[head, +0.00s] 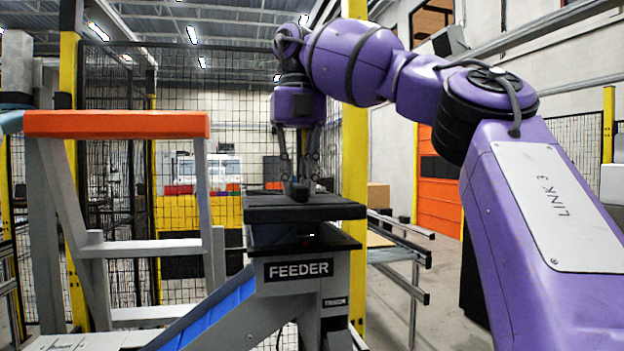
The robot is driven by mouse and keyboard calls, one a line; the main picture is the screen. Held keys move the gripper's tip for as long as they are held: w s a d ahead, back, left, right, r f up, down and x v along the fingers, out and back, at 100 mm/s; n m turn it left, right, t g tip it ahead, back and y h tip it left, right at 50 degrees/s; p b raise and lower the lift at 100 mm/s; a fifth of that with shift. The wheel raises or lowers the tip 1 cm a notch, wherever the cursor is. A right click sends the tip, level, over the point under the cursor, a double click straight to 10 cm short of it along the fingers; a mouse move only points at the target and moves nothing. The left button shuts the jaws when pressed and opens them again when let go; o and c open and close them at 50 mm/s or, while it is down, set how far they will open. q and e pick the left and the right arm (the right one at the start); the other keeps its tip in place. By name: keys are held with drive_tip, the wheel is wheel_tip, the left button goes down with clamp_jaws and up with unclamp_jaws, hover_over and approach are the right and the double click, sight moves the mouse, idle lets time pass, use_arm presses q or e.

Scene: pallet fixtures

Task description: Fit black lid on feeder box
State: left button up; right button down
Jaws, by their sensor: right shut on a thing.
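The grey feeder box (303,296) stands in the middle of the head view with a "FEEDER" label on its front. The black lid (304,209) is a flat slab above the top of the box. A dark flat rim (332,240) shows below the lid, with a bluish part between them, so the lid appears apart from that rim. My right gripper (299,190) points straight down and is shut on the upper part of the lid at its middle. Whether the lid touches the box anywhere behind is hidden. My left gripper is not in view.
A grey frame with an orange top bar (116,124) stands left of the feeder. A blue conveyor chute (210,312) slopes down left from the box. A yellow post (355,150) and mesh fence stand close behind. Metal rails (400,260) lie to the right.

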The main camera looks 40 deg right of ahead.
sight(299, 203)
drive_tip(key=shift+d, duration=0.35)
drive_tip(key=shift+a+f, duration=0.25)
drive_tip(key=shift+f, duration=0.65)
drive_tip(key=shift+d+f, duration=0.1)
drive_tip(key=shift+f, duration=0.3)
drive_tip(key=shift+f, duration=0.8)
drive_tip(key=c, duration=1.6)
unclamp_jaws()
drive_tip(key=shift+o, duration=0.2)
drive_tip(key=shift+r, duration=3.75)
drive_tip(key=shift+s+f, duration=0.1)
